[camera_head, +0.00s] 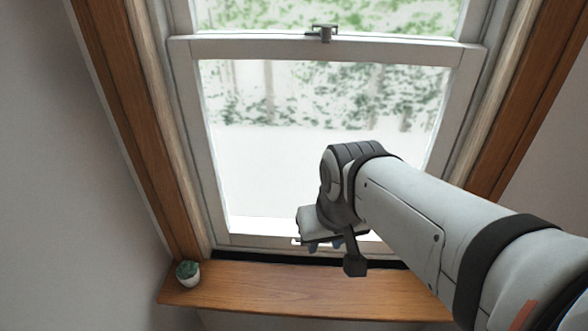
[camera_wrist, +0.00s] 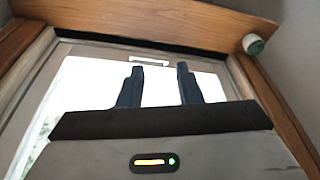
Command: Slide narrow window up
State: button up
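The narrow window's lower sash (camera_head: 185,130) has a white frame and stands in a wooden surround. A dark strip (camera_head: 235,257) runs between its bottom rail (camera_head: 240,241) and the sill. A pale lift handle (camera_wrist: 149,60) sits on that rail in the wrist view, where the sill is at the top. My gripper (camera_head: 325,244) is at the bottom rail, hiding part of it. In the wrist view my gripper (camera_wrist: 162,82) has two dark fingers spread apart with nothing between them. The handle lies just beyond the fingertips; contact is not visible.
A wooden sill (camera_head: 260,285) runs below the window. A small potted plant (camera_head: 188,273) stands at its left end. A latch (camera_head: 323,33) sits on the meeting rail above. Wooden side casings (camera_head: 135,110) flank the opening.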

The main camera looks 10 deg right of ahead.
notch_tip(320, 180, down, 11)
jog(key=m+g+y+b, duration=0.3)
jog(key=m+y+b, duration=0.1)
jog(key=b, duration=0.4)
jog(key=m+t+y+b, duration=0.8)
jog(key=m+t+b, duration=0.15)
jog(key=b, duration=0.35)
send_near(322, 246)
jog(key=x, duration=1.1)
jog(key=shift+w+a+f, duration=0.1)
jog(key=shift+w+a, duration=0.05)
jog(key=shift+a, duration=0.05)
jog(key=shift+c, duration=0.4)
grip_shut()
